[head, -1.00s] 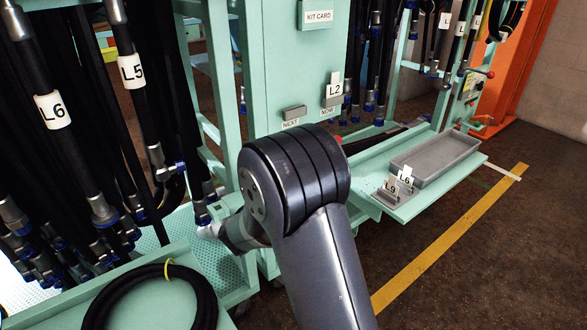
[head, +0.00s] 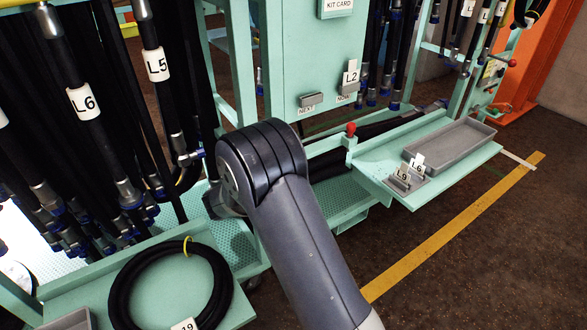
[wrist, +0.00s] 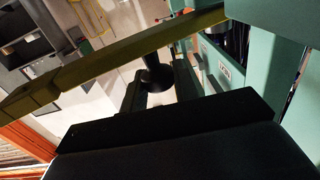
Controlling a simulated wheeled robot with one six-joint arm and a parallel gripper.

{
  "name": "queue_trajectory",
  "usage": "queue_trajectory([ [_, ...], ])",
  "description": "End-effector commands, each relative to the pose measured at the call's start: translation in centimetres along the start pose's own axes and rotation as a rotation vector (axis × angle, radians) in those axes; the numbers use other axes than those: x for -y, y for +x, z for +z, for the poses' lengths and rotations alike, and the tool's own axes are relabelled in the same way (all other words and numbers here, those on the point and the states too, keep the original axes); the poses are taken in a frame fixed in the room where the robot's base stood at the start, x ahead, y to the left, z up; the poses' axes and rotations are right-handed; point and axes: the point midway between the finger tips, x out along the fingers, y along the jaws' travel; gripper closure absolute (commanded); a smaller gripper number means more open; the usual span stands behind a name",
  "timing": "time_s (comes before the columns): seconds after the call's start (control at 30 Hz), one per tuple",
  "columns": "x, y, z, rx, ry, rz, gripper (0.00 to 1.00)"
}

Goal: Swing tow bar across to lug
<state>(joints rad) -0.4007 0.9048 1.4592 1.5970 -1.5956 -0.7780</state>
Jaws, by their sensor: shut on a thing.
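In the wrist view, an olive-yellow bar (wrist: 130,47), which looks like the tow bar, crosses slantwise from the left edge to the teal frame at upper right. My gripper (wrist: 158,85) shows there above the black wrist body, its fingers closed around a dark round grip (wrist: 155,72). Whether this grip is joined to the bar I cannot tell. In the head view, my arm hides the gripper and the bar. I cannot make out the lug for certain; a red knob (head: 351,129) sits on a teal post beside my arm's elbow.
A teal shelf with a grey tray (head: 450,146) and L9 and L6 tags stands at right. Hose racks hang at left. A coiled black hose (head: 125,300) lies on a teal shelf (head: 75,282) in front. Dark floor with a yellow line (head: 455,225) is clear at right.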

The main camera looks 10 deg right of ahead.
Motion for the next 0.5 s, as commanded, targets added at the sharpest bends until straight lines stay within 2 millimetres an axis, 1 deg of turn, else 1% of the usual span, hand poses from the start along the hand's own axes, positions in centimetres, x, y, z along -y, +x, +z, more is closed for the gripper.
queue_trajectory([
  [0.17,0.02,0.11,-0.21,-0.004,0.003,0.001,1.0],
  [0.2,0.02,0.12,-0.21,-0.004,0.004,0.001,0.7],
  [0.4,0.02,0.08,-0.14,-0.002,0.002,0.0,0.54],
  [0.43,0.02,0.07,-0.13,-0.002,0.002,0.0,0.52],
  [0.5,0.01,0.06,-0.11,-0.002,0.002,-0.001,0.52],
])
